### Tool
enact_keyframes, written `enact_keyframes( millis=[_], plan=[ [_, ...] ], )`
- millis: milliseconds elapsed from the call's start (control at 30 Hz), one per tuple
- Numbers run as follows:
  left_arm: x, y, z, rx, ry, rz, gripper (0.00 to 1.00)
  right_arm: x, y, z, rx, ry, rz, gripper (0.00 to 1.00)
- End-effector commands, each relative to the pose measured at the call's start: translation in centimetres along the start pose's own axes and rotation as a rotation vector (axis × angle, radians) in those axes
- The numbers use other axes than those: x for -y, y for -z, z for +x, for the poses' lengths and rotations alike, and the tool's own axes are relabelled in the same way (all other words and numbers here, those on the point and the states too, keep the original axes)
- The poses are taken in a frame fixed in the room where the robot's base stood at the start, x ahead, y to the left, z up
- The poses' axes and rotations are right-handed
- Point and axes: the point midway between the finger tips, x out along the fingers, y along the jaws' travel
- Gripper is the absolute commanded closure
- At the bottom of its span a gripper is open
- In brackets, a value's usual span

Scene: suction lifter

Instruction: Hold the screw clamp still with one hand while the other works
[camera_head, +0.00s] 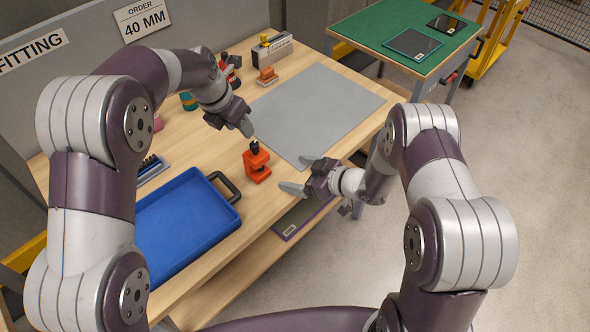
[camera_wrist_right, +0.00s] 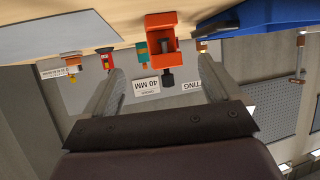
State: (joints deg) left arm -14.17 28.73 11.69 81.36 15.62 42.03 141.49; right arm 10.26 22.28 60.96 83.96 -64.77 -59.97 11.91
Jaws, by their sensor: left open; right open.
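The screw clamp (camera_head: 256,163) is orange with a black screw knob on top and stands upright on the wooden bench between my two grippers. It also shows upside down in the right wrist view (camera_wrist_right: 163,38), ahead of and between the fingertips. My left gripper (camera_head: 244,127) is above and behind the clamp, apart from it; it is open and looks empty. My right gripper (camera_head: 296,174) is to the right of the clamp near the bench's front edge. Its fingers (camera_wrist_right: 161,75) are spread, pointing toward the clamp, with nothing between them.
A blue tray (camera_head: 187,224) with a black handle lies left of the clamp. A grey mat (camera_head: 318,112) lies behind to the right. A small orange-topped block (camera_head: 267,76) and other small items stand at the back. A green-topped table (camera_head: 400,40) stands beyond.

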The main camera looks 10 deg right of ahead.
Motion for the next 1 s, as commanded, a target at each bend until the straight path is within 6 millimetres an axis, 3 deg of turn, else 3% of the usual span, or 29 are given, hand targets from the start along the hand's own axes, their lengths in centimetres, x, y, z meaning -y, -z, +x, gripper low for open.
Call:
enact_keyframes(
  millis=[167,400,600,1000],
  plan=[
    [0.0,0.0,0.0,0.0,0.0,0.0,0.57,0.2,0.6,2.2,-0.028,0.01,0.011,0.09],
    [0.0,0.0,0.0,0.0,0.0,0.0,0.57,0.3,0.7,8.1,-0.026,0.008,0.011,0.09],
    [0.0,0.0,0.0,0.0,0.0,0.001,0.57,0.2,0.9,11.5,-0.026,0.006,0.011,0.09],
    [0.0,0.0,0.0,0.0,0.0,0.001,0.57,0.1,0.9,12.6,-0.025,0.004,0.012,0.12]
  ],
)
